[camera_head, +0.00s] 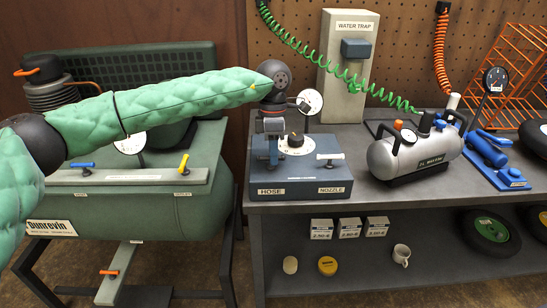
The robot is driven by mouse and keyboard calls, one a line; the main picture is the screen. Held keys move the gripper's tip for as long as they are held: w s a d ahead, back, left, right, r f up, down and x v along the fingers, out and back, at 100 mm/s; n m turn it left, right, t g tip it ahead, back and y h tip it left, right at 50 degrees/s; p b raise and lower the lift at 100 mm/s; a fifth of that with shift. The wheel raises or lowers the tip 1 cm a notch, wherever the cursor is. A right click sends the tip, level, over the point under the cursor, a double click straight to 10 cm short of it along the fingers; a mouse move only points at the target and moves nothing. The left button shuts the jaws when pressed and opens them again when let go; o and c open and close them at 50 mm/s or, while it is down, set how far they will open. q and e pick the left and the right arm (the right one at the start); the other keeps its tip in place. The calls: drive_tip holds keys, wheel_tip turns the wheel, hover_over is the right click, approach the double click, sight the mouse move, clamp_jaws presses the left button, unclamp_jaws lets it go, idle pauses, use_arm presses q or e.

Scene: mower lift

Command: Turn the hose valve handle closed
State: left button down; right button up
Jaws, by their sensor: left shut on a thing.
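The blue-grey valve box (295,188) sits at the left end of the workbench, with labels HOSE on its left and NOZZLE on its right. My left gripper (270,160) points down over the HOSE side and is shut on the hose valve handle, which the gripper mostly hides. I cannot tell the handle's exact angle. The nozzle valve's white handle (330,156) lies crosswise on the right side. A black knob on a white dial (294,143) stands between them, and a round gauge (310,102) rises behind. My right gripper is not in view.
A green air tank (135,215) with blue, yellow and orange handles stands left of the workbench (370,190). A WATER TRAP post (346,75) stands behind the valve box. A silver compressor (415,155) is to its right; bench space in front of the compressor is clear.

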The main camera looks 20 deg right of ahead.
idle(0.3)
use_arm(q)
drive_tip(key=c, duration=1.4)
unclamp_jaws()
drive_tip(key=shift+w, duration=0.1)
drive_tip(key=shift+c, duration=0.2)
drive_tip(key=shift+r, duration=0.15)
wheel_tip(320, 180, up, 7)
drive_tip(key=w, duration=0.1)
drive_tip(key=shift+w+d+r+b, duration=0.15)
drive_tip(key=shift+w+d+b, duration=0.05)
drive_tip(key=shift+b, duration=0.25)
